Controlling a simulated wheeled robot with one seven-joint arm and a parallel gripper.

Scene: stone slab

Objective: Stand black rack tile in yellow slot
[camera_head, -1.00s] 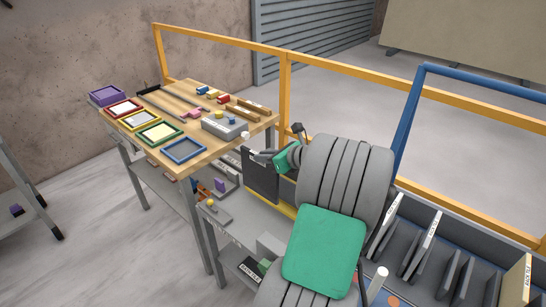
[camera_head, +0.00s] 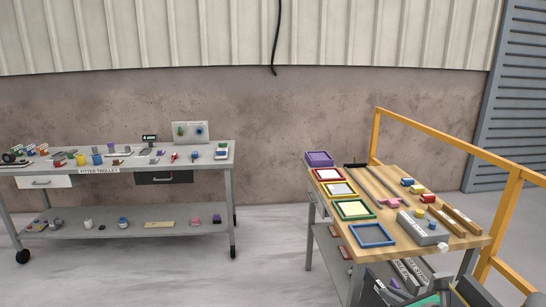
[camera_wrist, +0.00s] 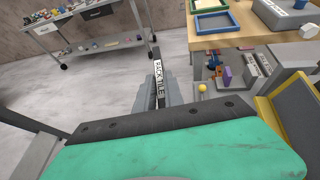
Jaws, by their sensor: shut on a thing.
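The black rack tile shows edge-on in the wrist view (camera_wrist: 158,72), with a white label reading "RACK TILE". My gripper (camera_wrist: 157,92) is shut on it, the grey fingers at its near end. The tile points away from the wrist, over open floor left of the wooden bench. A yellow-edged dark holder (camera_wrist: 268,118) stands at the right of the wrist view, apart from the tile. It may be the yellow slot; its opening cannot be made out. In the head view only part of my gripper and arm shows at the bottom right edge.
The wooden bench (camera_head: 400,190) carries coloured trays, including a blue one (camera_head: 371,235), and a grey block (camera_head: 423,228). The fitter trolley (camera_head: 120,165) stands at left by the wall. Floor between them is clear.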

